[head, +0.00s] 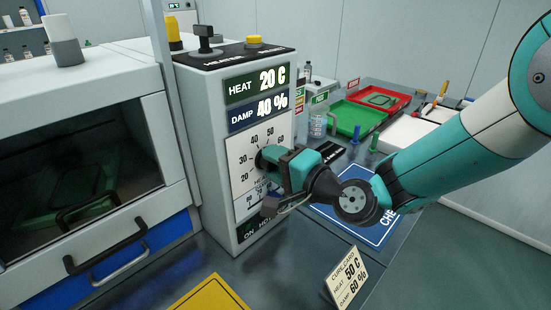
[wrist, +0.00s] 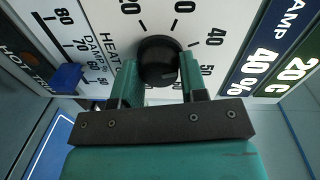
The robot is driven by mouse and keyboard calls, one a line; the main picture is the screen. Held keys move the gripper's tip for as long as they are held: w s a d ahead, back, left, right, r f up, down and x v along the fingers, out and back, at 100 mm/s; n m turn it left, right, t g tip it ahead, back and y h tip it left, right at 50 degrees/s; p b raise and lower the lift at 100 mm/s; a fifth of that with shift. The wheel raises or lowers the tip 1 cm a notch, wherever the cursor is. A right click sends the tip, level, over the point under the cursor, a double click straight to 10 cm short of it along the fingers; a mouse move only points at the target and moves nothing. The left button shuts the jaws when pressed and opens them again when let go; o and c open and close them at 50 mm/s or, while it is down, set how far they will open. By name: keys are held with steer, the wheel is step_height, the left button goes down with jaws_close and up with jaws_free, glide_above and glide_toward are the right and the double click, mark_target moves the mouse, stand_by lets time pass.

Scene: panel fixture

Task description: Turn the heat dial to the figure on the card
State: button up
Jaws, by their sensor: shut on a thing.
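The heat dial (wrist: 158,58) is a round black knob on the white front of the control panel (head: 210,150). My gripper (wrist: 158,80) is shut on it, with one teal finger on each side. In the head view my gripper (head: 268,160) hides most of the dial and part of its scale, which shows 20 to 60. I cannot tell where the dial's mark points. The heat display (head: 256,84) reads 20 C. The card (head: 346,275) stands on the bench at the lower right and reads heat 50 C, damp 60 %.
The damp display (head: 258,110) reads 40 %. A dark blue slider knob (wrist: 66,77) sits on the damp scale close to my gripper. A cabinet with a black handle (head: 105,245) stands left. A yellow mat (head: 210,296) and green and red trays (head: 383,97) lie on the bench.

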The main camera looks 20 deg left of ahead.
steer(key=shift+f+m+g+y+p, duration=0.1)
steer(key=shift+m+g+y+p, duration=0.25)
steer(key=shift+m+p, duration=2.1)
steer(key=shift+m+b, duration=1)
steer(key=shift+m, duration=0.25)
steer(key=o, duration=0.9)
steer(key=shift+b+v, duration=4.4)
steer(key=shift+v, duration=4.35)
